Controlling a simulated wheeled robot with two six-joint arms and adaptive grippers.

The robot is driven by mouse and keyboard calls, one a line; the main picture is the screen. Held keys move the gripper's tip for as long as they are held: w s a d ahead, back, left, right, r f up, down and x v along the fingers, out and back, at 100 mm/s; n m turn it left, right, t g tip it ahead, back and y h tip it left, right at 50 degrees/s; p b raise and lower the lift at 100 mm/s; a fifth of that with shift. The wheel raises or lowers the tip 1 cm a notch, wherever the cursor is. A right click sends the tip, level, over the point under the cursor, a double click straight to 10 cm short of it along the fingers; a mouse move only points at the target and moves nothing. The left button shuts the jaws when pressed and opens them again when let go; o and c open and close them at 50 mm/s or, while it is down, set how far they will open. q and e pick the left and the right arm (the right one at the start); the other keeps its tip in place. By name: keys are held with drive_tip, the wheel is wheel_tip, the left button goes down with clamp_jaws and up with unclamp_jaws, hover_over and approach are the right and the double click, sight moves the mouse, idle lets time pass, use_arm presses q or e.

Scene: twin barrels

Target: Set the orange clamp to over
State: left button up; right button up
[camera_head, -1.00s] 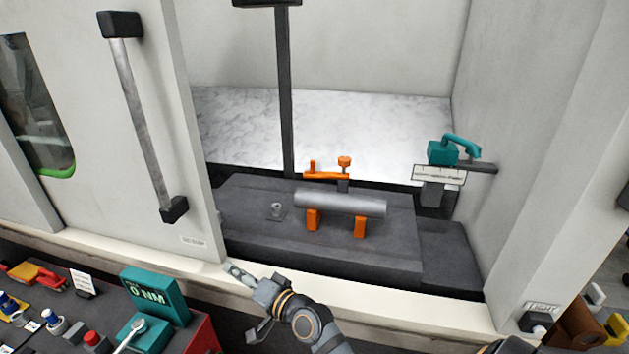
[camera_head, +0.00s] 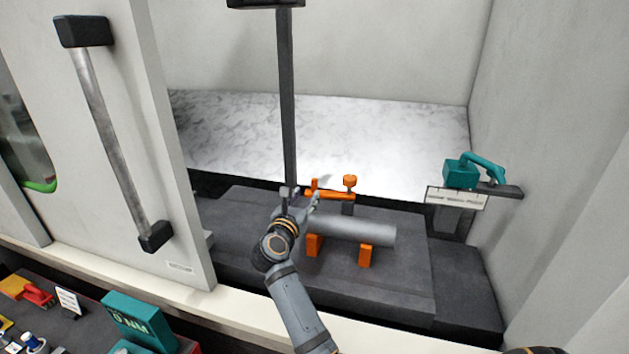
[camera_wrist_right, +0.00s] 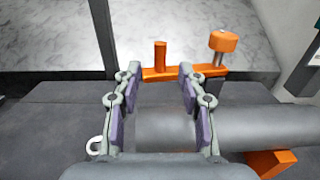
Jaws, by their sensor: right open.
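The orange clamp (camera_head: 330,194) stands on the dark block (camera_head: 395,275) inside the booth, behind a grey cylinder (camera_head: 350,231) lying on two orange supports. It has an upright orange peg at its left end and an orange knob on its right. In the right wrist view the clamp (camera_wrist_right: 180,74) is just beyond the fingertips. My right gripper (camera_head: 301,196) is open above the block, left of the clamp and close to it. In the right wrist view my right gripper (camera_wrist_right: 158,72) has its fingers apart with the peg seen between their tips, not gripped. My left gripper is not in view.
A dark vertical post (camera_head: 287,100) rises behind my right gripper. A teal clamp (camera_head: 473,170) sits on a bracket at the right wall. The sliding door (camera_head: 175,150) with its long handle is at left. A tool bench with a teal display (camera_head: 138,318) is at lower left.

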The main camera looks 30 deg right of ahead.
sight(313, 184)
drive_tip(key=x, duration=0.2)
drive_tip(key=b+x, duration=0.1)
drive_tip(key=x, duration=0.2)
drive_tip(key=b+x, duration=0.1)
drive_tip(key=x, duration=0.1)
drive_tip(key=shift+w+d+f, duration=0.15)
drive_tip(key=shift+d+f, duration=0.1)
drive_tip(key=shift+f, duration=0.15)
drive_tip(key=shift+w+d+r+b, duration=0.3)
drive_tip(key=shift+w+d+b, duration=0.1)
drive_tip(key=shift+d+b, duration=0.1)
clamp_jaws()
